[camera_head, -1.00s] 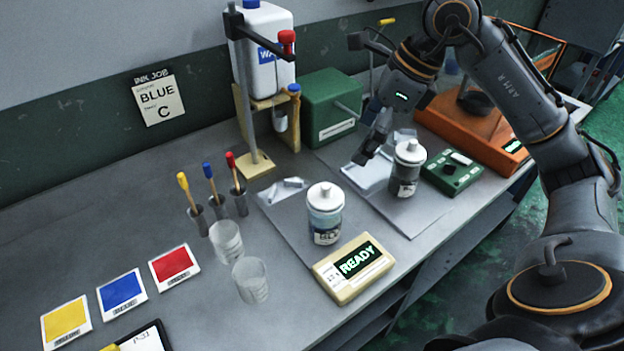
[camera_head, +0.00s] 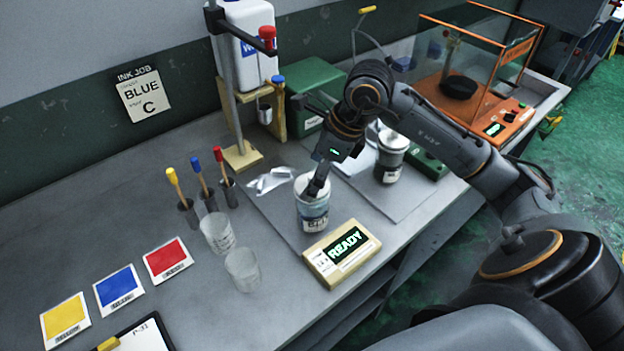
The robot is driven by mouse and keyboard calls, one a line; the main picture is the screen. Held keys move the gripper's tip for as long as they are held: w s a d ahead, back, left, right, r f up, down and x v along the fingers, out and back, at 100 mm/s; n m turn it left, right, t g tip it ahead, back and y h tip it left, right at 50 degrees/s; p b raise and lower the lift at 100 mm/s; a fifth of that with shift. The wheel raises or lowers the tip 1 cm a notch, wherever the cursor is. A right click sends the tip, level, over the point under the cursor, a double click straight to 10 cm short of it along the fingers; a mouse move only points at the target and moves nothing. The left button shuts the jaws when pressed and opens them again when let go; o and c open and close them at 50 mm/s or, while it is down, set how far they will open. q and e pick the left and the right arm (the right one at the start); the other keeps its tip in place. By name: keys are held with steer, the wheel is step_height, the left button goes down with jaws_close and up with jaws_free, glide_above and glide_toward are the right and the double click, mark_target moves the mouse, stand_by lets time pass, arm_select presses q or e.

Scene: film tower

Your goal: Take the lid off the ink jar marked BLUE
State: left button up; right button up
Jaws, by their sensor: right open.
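A jar (camera_head: 313,218) with a white lid stands on the left grey mat, behind the READY display. Its label is partly readable and I cannot be sure of the word. My right gripper (camera_head: 318,186) is open, pointing down at the top of this jar, with its fingers at the lid. The fingers and wrist hide much of the lid, and I cannot tell whether they touch it. A second lidded jar (camera_head: 388,168) stands on the right mat, its label too small to read. My left gripper is out of view.
The READY display (camera_head: 342,252) stands close in front of the jar. Two clear beakers (camera_head: 217,233) (camera_head: 242,269) stand at its left. A stand (camera_head: 232,95), green box (camera_head: 318,85) and orange-framed case (camera_head: 465,85) are behind. A card on the wall (camera_head: 142,95) reads BLUE C.

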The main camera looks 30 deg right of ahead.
steer(key=shift+w+f, duration=0.1)
steer(key=shift+f, duration=0.25)
steer(key=c, duration=1.3)
steer(key=shift+r, duration=0.1)
